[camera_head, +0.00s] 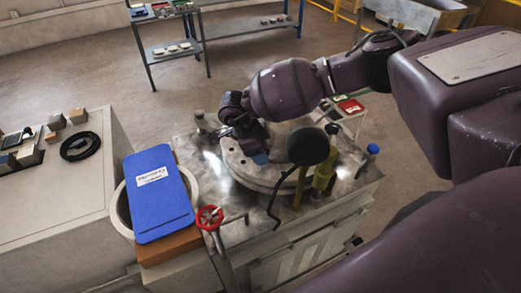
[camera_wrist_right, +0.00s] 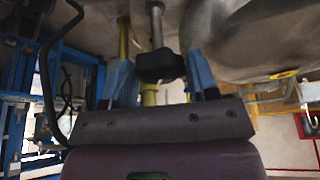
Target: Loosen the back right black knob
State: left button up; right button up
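In the right wrist view a black knob (camera_wrist_right: 158,65) on a grey rod sits between the two blue fingertips of my right gripper (camera_wrist_right: 160,80). The fingers are apart, with a gap showing on each side of the knob. In the head view my right gripper (camera_head: 252,146) is low over the round plate (camera_head: 236,165) of the metal-topped machine, partly hidden by its own arm. A large round black knob (camera_head: 308,146) stands in front of it to the right. A smaller black knob (camera_head: 331,128) shows just behind. I cannot tell which is the one between the fingers. My left gripper is out of view.
A yellow cylinder (camera_head: 325,172) and a bent black rod (camera_head: 274,205) stand close to the knobs. A blue cap (camera_head: 373,149) is at the machine's right. A blue panel (camera_head: 159,193) and a red handwheel (camera_head: 209,217) are at its left.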

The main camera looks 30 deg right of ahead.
jog(key=shift+o, duration=1.3)
jog(key=shift+r, duration=0.1)
jog(key=v, duration=1)
jog(key=shift+r, duration=0.3)
jog(key=shift+a, duration=0.1)
